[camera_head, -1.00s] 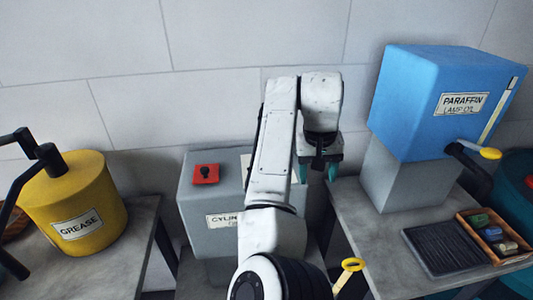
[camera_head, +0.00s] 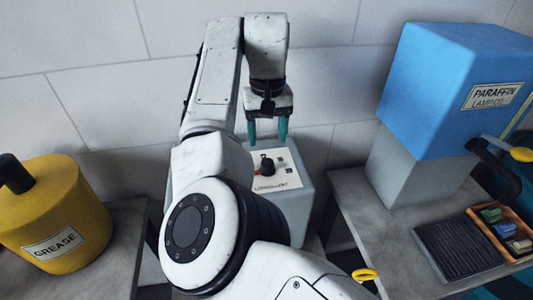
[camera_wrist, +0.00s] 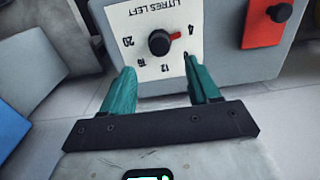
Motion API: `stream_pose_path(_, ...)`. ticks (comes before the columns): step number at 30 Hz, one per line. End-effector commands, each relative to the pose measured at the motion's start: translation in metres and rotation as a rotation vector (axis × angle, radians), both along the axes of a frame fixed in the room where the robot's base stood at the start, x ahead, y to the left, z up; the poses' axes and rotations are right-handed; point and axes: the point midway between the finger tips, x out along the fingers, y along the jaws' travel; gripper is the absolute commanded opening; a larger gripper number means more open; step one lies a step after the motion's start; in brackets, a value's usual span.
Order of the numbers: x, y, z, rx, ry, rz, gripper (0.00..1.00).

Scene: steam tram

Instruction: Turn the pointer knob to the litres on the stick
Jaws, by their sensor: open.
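The pointer knob (camera_head: 267,166) is black with a red pointer and sits on a white dial plate (camera_head: 287,180) on top of a grey box. In the wrist view the knob (camera_wrist: 160,42) is at the plate's middle, and its red pointer points roughly toward the 4. The plate (camera_wrist: 130,25) reads LITRES LEFT, upside down, with 4, 12, 16 and 20 visible. My gripper (camera_head: 268,130) is open and empty, above and apart from the knob. In the wrist view its teal fingers (camera_wrist: 160,68) stand below the knob's two sides. I cannot identify a stick.
A red panel with a black knob (camera_wrist: 278,12) is beside the plate. A yellow GREASE drum (camera_head: 60,215) stands left. A blue PARAFFIN tank (camera_head: 450,85) with a crank stands right, near a dark ribbed mat (camera_head: 458,248) and an orange tray (camera_head: 478,222).

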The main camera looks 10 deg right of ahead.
Motion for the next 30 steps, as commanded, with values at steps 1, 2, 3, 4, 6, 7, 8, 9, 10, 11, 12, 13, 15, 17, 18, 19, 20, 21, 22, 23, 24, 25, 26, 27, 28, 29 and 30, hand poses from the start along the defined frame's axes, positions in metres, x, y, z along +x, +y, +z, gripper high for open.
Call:
stream_pose_path(1,0.0,0.001,-0.009,-0.001,0.002,0.001,0.61)
stream_pose_path(2,-0.001,0.001,-0.015,0.0,0.003,0.001,0.61)
stream_pose_path(3,-0.001,0.0,-0.022,-0.001,0.002,0.001,0.61)
stream_pose_path(4,-0.001,0.0,-0.028,-0.001,0.003,0.001,0.61)
stream_pose_path(6,-0.001,0.0,-0.04,-0.001,0.002,0.001,0.61)
stream_pose_path(7,-0.001,0.0,-0.045,-0.001,0.002,0.001,0.61)
stream_pose_path(8,-0.001,0.0,-0.05,-0.001,0.002,0.0,0.61)
stream_pose_path(9,-0.001,0.0,-0.055,-0.001,0.002,0.001,0.61)
stream_pose_path(10,0.0,0.0,-0.059,-0.001,0.002,0.001,0.61)
stream_pose_path(11,0.0,0.0,-0.063,0.0,0.001,0.001,0.61)
stream_pose_path(12,0.0,0.0,-0.067,0.0,0.002,0.001,0.61)
stream_pose_path(13,0.0,0.0,-0.069,0.0,0.001,0.001,0.61)
stream_pose_path(15,0.0,0.0,-0.074,0.0,0.0,0.001,0.61)
stream_pose_path(17,0.0,0.0,-0.076,0.0,0.0,0.0,0.61)
stream_pose_path(18,0.0,0.0,-0.077,0.0,0.0,0.0,0.61)
stream_pose_path(19,0.0,0.0,-0.078,0.0,0.0,0.0,0.61)
stream_pose_path(20,0.0,0.0,-0.078,0.0,0.0,0.0,0.61)
stream_pose_path(21,0.0,0.0,-0.078,0.0,0.0,0.0,0.61)
stream_pose_path(22,0.0,0.0,-0.078,0.0,0.0,0.0,0.61)
stream_pose_path(23,0.0,0.0,-0.078,0.0,0.0,0.0,0.61)
stream_pose_path(24,0.0,0.0,-0.078,0.0,0.0,0.0,0.61)
stream_pose_path(25,0.0,0.0,-0.078,0.0,0.0,0.0,0.61)
stream_pose_path(26,0.0,0.0,-0.078,0.0,0.0,0.0,0.6)
stream_pose_path(27,0.0,0.0,-0.078,0.0,0.0,0.0,0.56)
stream_pose_path(28,0.0,0.0,-0.078,0.0,0.0,0.0,0.53)
stream_pose_path(29,0.0,0.0,-0.078,0.0,0.0,0.0,0.5)
stream_pose_path(30,0.0,0.0,-0.078,0.0,-0.001,0.0,0.46)
